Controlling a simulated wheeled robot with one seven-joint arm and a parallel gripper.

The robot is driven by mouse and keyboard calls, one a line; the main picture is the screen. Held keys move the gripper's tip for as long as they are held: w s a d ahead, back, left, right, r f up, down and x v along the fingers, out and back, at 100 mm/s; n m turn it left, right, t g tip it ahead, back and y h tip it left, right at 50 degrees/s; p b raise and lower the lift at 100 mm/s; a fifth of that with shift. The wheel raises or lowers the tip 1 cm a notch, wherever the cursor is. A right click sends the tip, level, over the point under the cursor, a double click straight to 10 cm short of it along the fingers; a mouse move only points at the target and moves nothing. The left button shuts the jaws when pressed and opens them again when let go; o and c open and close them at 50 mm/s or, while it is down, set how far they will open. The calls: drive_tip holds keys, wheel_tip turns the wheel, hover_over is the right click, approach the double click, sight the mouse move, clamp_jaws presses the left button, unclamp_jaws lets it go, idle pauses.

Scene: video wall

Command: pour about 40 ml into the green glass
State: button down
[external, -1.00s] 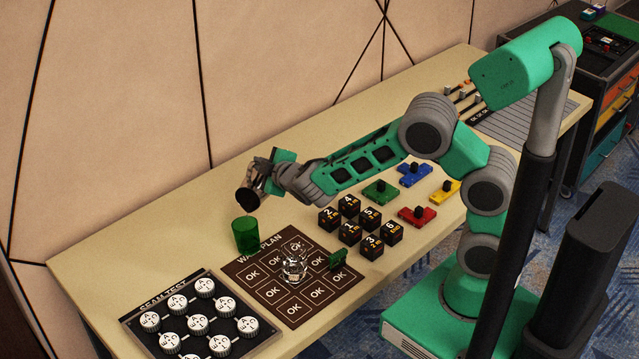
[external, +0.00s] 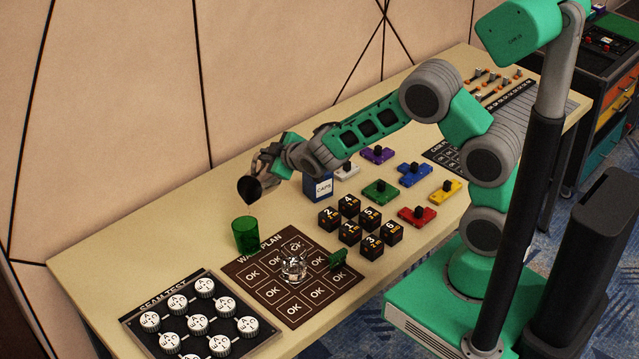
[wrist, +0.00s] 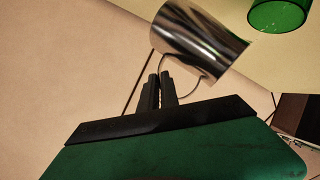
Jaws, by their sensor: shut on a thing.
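A shiny metal jug (wrist: 200,38) hangs by its thin handle from my gripper (wrist: 160,80), whose narrow fingers are shut on that handle. In the external view the jug (external: 250,187) is tipped over, its dark mouth facing down to the left. It is above the green glass (external: 246,234), apart from it. The green glass stands upright on the table; part of it also shows at the wrist view's upper right (wrist: 278,14). My gripper (external: 268,168) is up behind the jug. The liquid level in the glass cannot be made out, and any stream is too faint to tell.
A brown plan board (external: 262,290) with a clear glass (external: 293,268) on it lies in front of the green glass. A board of white knobs (external: 165,304) is at front left. Black number cubes (external: 350,232), coloured blocks and a CAPS box (external: 318,188) stand to the right.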

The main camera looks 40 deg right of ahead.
drive_tip(key=shift+a+f, duration=0.2)
drive_tip(key=shift+f, duration=0.3)
drive_tip(key=shift+w+d+f+m+g+y+b, duration=0.1)
drive_tip(key=shift+d+f+m+g+y+b, duration=0.15)
drive_tip(key=shift+d, duration=0.15)
drive_tip(key=shift+w+d+f+m+g+y+b, duration=0.15)
drive_tip(key=shift+d+f+y+b, duration=0.1)
drive_tip(key=shift+d, duration=0.15)
drive_tip(key=shift+w+d+m+y, duration=0.1)
drive_tip(key=shift+d+m+y, duration=0.2)
drive_tip(key=shift+w+d+m+g+y, duration=0.15)
drive_tip(key=shift+d+m+g+y, duration=0.15)
drive_tip(key=shift+g+y, duration=0.2)
drive_tip(key=w+d+f+m+g+y+b, duration=0.1)
drive_tip(key=d+f+m+y+b, duration=0.1)
drive_tip(key=f+y+b, duration=0.1)
drive_tip(key=w+d+f+m+g+y+b, duration=0.1)
drive_tip(key=d+f+m+g+y+b, duration=0.1)
drive_tip(key=f+b, duration=0.4)
drive_tip(key=shift+w+d+f+y, duration=0.25)
drive_tip(key=shift+d+f+y, duration=0.1)
drive_tip(key=shift+f+y, duration=0.75)
drive_tip(key=shift+f, duration=0.15)
